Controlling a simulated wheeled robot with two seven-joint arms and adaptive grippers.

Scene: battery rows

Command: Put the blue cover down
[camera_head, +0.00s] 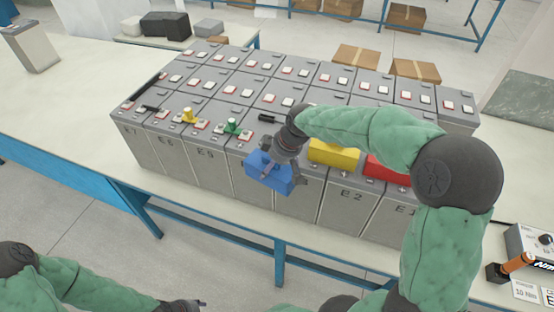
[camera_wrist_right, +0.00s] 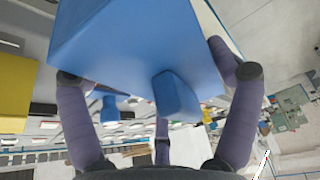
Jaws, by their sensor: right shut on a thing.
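The blue cover (camera_head: 267,175) is in my right gripper (camera_head: 280,162) in the head view, tilted at the front edge of the battery rows; whether it touches a battery is unclear. In the right wrist view the blue cover (camera_wrist_right: 140,45) fills the top middle, with a blue knob on it between the purple-grey fingers of the right gripper (camera_wrist_right: 160,85). A yellow cover (camera_head: 334,153) and a red cover (camera_head: 388,168) sit to its right on the front row. My left gripper (camera_head: 187,304) is at the bottom edge, partly cut off.
Grey batteries (camera_head: 205,165) stand in rows on a pale table (camera_head: 60,95). Yellow (camera_head: 189,116) and green (camera_head: 232,127) terminal pieces stand on the front row. A meter box (camera_head: 532,245) and an orange-handled tool (camera_head: 515,264) are at right. The table's left side is mostly clear.

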